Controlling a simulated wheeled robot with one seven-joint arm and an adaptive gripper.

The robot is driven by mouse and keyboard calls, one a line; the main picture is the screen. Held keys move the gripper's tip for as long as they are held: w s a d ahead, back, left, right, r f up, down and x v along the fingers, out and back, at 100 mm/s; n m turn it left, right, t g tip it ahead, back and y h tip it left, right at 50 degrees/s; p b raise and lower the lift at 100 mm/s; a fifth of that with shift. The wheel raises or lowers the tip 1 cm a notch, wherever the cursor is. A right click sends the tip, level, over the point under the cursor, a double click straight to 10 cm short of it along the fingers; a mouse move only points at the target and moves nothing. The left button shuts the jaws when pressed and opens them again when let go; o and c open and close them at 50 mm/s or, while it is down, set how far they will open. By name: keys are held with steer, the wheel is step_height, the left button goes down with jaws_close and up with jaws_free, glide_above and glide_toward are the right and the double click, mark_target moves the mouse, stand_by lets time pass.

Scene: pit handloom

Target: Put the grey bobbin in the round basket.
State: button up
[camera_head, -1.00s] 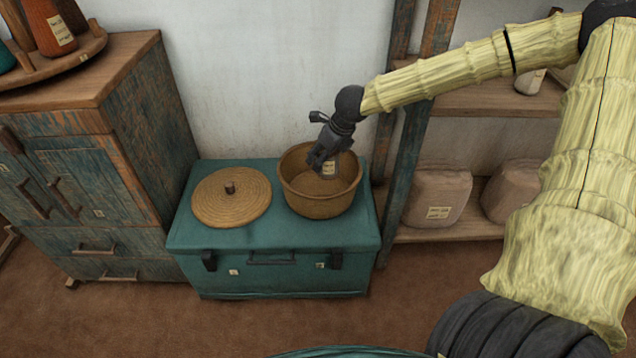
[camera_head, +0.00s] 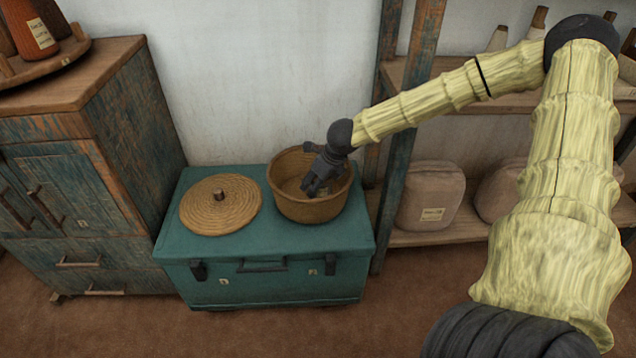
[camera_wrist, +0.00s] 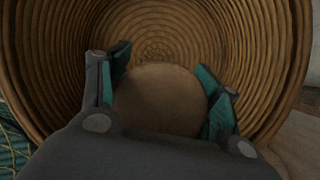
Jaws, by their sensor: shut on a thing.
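The round basket (camera_head: 308,210) is woven and brown, and stands open on a teal chest. My gripper (camera_head: 313,188) reaches down into it from the upper right, with its fingers below the rim line. In the wrist view, my gripper (camera_wrist: 165,85) is shut on the grey bobbin (camera_wrist: 160,98), whose rounded grey-brown end shows between the two teal-lined fingers. The coiled basket wall (camera_wrist: 50,60) surrounds them there, with the basket's bottom beyond. In the head view the bobbin is almost wholly hidden by the gripper and basket. I cannot tell whether it touches the bottom.
The teal chest (camera_head: 270,288) also bears a round woven lid (camera_head: 238,212) with a knob, left of the basket. A worn wooden cabinet (camera_head: 135,150) stands at the left. A shelf post (camera_head: 398,150) and shelves with wrapped bundles (camera_head: 430,195) are close at the right.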

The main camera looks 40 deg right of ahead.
steer(key=shift+f, duration=0.6)
steer(key=o, duration=1.1)
steer(key=shift+r, duration=0.5)
steer(key=shift+p+v, duration=2.2)
steer(key=shift+v, duration=3.9)
